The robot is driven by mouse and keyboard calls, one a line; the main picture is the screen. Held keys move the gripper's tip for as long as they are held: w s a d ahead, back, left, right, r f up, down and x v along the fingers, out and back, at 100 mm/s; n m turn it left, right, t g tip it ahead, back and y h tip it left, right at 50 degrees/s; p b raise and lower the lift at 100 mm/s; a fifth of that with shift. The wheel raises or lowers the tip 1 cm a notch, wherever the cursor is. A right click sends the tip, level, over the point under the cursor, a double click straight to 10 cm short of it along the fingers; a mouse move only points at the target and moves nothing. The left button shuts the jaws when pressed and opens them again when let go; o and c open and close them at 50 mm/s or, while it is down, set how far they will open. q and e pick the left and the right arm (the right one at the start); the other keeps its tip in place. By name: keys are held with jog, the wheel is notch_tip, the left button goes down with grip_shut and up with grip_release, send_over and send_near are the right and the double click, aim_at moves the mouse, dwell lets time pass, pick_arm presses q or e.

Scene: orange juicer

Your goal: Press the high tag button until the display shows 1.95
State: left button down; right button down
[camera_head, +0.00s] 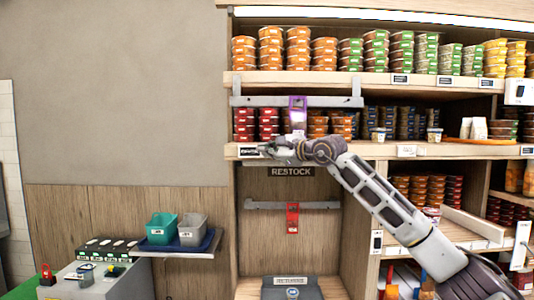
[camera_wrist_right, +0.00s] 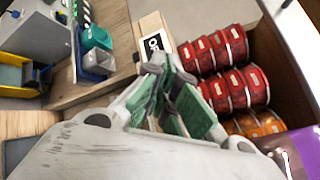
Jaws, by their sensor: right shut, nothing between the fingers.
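A small dark display tag (camera_head: 250,152) sits on the front edge of the middle shelf. In the right wrist view the tag (camera_wrist_right: 153,44) is a black display on a white plate, with pale characters too partial to read. My right gripper (camera_head: 267,150) reaches in from the right and is at this shelf edge, just right of the tag. Its green-padded fingers (camera_wrist_right: 160,75) are shut and empty, with their tips close to the tag; I cannot tell whether they touch it. No button can be made out. My left gripper is not in view.
Red tins (camera_wrist_right: 215,55) stand close to the fingers on the shelf. A purple tag (camera_head: 298,110) hangs on the upper rail and a red one (camera_head: 292,217) on the lower rail. A RESTOCK sign (camera_head: 292,172) is below the shelf. Teal (camera_head: 161,227) and grey bins (camera_head: 192,230) stand left.

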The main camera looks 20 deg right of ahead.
jog(key=shift+w+d+p, duration=0.25)
jog(key=shift+w+p, duration=0.2)
jog(key=shift+w, duration=0.3)
dwell(1.2)
jog(key=shift+s, duration=0.1)
dwell(0.4)
jog(key=shift+s+a+b, duration=0.25)
jog(key=shift+s+b, duration=0.45)
jog(key=shift+b, duration=0.1)
jog(key=s+b, duration=0.1)
jog(key=s, duration=0.1)
jog(key=s+a+b, duration=0.1)
jog(key=s+b, duration=0.1)
jog(key=shift+s+a+b, duration=0.2)
jog(key=shift+s+b, duration=0.1)
jog(key=shift+s, duration=0.1)
